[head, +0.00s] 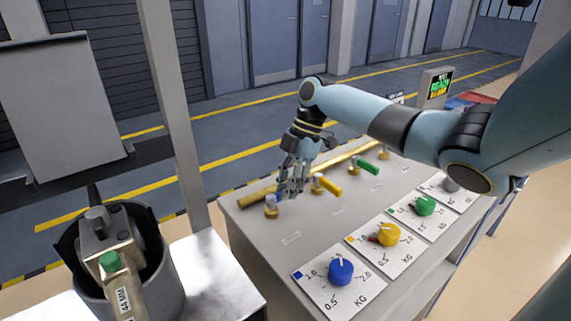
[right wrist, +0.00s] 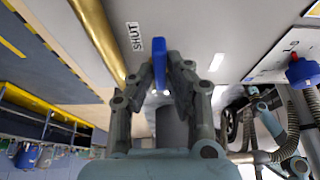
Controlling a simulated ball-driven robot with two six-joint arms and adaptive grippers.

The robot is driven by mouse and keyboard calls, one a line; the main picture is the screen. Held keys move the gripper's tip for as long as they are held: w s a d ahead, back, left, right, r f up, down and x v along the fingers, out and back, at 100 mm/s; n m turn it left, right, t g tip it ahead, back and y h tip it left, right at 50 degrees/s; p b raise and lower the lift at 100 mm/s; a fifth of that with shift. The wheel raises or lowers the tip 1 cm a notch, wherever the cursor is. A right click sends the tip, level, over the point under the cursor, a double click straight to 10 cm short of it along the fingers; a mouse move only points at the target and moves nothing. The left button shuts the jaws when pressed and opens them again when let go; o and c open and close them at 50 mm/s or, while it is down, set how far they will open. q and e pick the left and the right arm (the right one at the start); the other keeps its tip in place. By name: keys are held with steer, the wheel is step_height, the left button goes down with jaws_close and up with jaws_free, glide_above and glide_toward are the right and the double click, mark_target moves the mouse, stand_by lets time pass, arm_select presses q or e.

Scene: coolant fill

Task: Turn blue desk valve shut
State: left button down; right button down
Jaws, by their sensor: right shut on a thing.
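My right gripper (head: 286,192) reaches down over the back left corner of the grey desk (head: 255,245). Its two fingers are shut on the blue valve handle, one on each side; the handle (right wrist: 174,68) shows between them in the right wrist view. A "SHUT" label (right wrist: 134,36) lies beside the handle there. In the head view the fingers largely hide the blue handle, and the valve's brass base (head: 271,208) shows just below the fingertips. My left gripper is not in view.
A yellow valve handle (head: 330,186) and a green one (head: 368,166) stand close to the right. A brass pipe (head: 245,195) runs along the back. Blue (head: 340,271), yellow (head: 388,234) and green (head: 425,205) dials line the front. A dark bin (head: 152,255) stands at left.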

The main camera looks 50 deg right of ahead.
steer(key=c, duration=1.3)
jaws_free()
steer(key=shift+c, duration=0.2)
steer(key=v, duration=1.2)
steer(key=shift+a, duration=0.15)
